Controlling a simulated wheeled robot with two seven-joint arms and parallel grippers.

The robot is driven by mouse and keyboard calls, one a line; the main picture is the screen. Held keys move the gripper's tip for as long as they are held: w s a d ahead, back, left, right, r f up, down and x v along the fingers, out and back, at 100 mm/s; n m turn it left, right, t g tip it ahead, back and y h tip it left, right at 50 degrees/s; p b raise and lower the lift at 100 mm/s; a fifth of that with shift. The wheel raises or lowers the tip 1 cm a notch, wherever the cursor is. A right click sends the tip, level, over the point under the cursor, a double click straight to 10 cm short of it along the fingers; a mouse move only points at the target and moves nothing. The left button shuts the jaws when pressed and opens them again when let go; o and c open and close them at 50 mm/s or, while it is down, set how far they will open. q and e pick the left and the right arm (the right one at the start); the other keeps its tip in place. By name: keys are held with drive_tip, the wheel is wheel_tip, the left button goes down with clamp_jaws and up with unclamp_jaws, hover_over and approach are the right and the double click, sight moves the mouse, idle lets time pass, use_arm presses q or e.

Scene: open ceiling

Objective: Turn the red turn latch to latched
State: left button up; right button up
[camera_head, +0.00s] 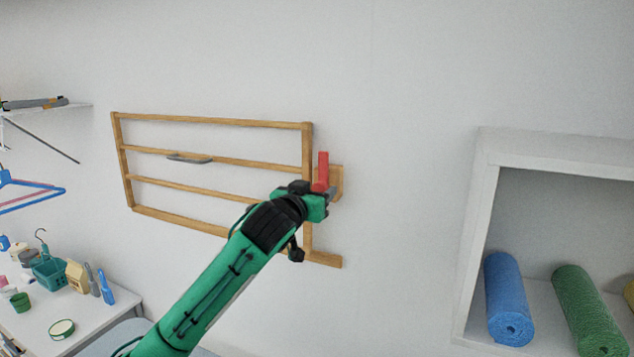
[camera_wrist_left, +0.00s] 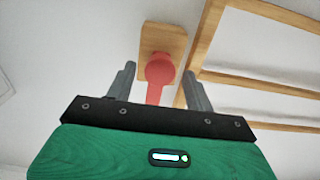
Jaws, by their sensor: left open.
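The red turn latch (camera_head: 323,169) is on a small wooden plate (camera_head: 337,182) at the right edge of a wooden wall rack (camera_head: 212,122). In the head view its handle stands upright. My left gripper (camera_head: 331,196) is at the lower end of the latch, hiding part of it. In the left wrist view the red latch (camera_wrist_left: 159,75) lies between the two grey fingers of my left gripper (camera_wrist_left: 157,90). The fingers are apart, with a gap on each side of the latch. My right gripper is not in view.
A white shelf box (camera_head: 480,200) with rolled mats, including a blue one (camera_head: 508,298), is at the right. A white table (camera_head: 85,310) with small items and a basket stands at the lower left. Hangers (camera_head: 32,199) hang at the left. The wall between rack and shelf is clear.

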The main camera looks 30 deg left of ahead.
use_arm(q)
drive_tip(key=shift+w, duration=0.35)
drive_tip(key=shift+c, duration=0.4)
clamp_jaws()
